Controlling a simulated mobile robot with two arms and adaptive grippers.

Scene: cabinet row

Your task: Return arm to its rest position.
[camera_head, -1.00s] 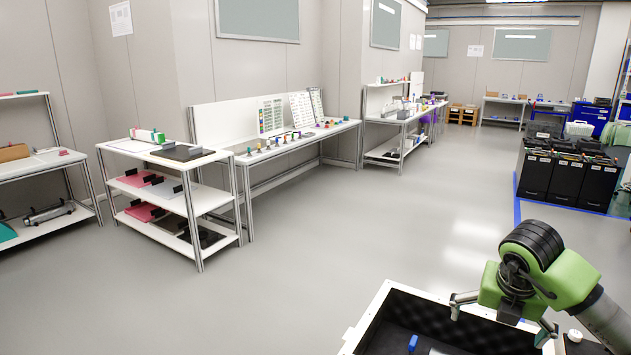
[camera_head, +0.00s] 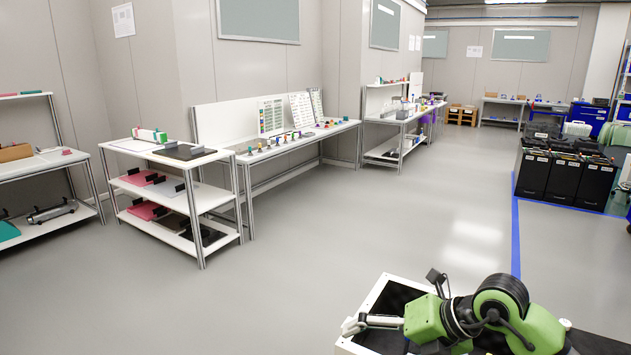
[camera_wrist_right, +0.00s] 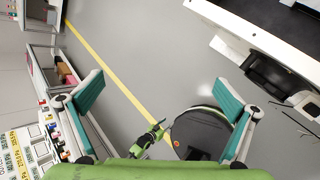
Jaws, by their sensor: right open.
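My right arm comes in at the lower right of the head view, green and black, with its right gripper (camera_head: 352,326) turned to the left over the white-rimmed box. In the right wrist view the two teal fingers of this gripper (camera_wrist_right: 158,95) are spread wide apart with nothing between them. My left gripper is not in view.
A white-rimmed, dark-lined box (camera_head: 374,296) lies under the right arm, which hides much of it. A white shelf cart (camera_head: 170,185) and a long bench (camera_head: 290,143) stand to the left. Black bins (camera_head: 565,180) stand at right. The middle floor is clear.

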